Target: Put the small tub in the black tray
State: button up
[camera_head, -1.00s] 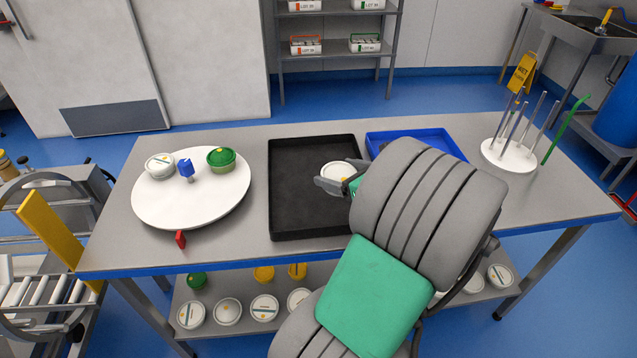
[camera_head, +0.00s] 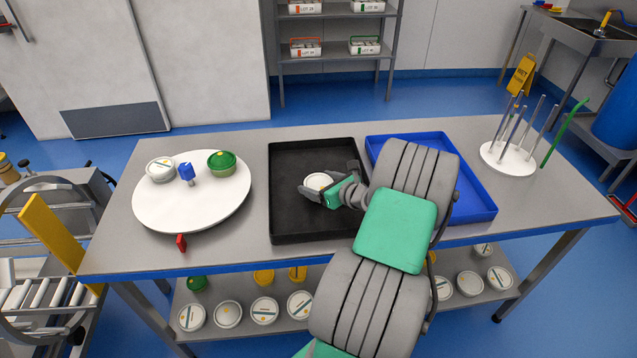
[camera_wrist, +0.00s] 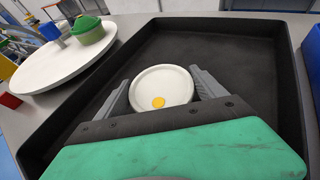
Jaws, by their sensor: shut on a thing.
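The small tub (camera_head: 318,181) has a white lid with a yellow dot. My gripper (camera_head: 325,187) is shut on it, with a finger on either side. The tub also shows between the fingers in the wrist view (camera_wrist: 160,88). The black tray (camera_head: 312,146) lies on the steel table, and the tub is inside its outline, over the tray's middle. I cannot tell whether the tub touches the tray floor. Its lower part is hidden by my gripper.
A blue tray (camera_head: 482,215) lies right of the black one, partly behind my arm. A round white turntable (camera_head: 200,207) at left bears a white tub (camera_head: 160,169), a green tub (camera_head: 221,163) and a blue piece (camera_head: 187,172). A rod stand (camera_head: 507,158) is far right.

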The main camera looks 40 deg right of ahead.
jog(key=shift+f, duration=0.1)
jog(key=o, duration=1.5)
jog(key=shift+o, duration=0.2)
jog(key=shift+r, duration=0.2)
jog(key=v, duration=1.2)
jog(key=shift+b, duration=0.35)
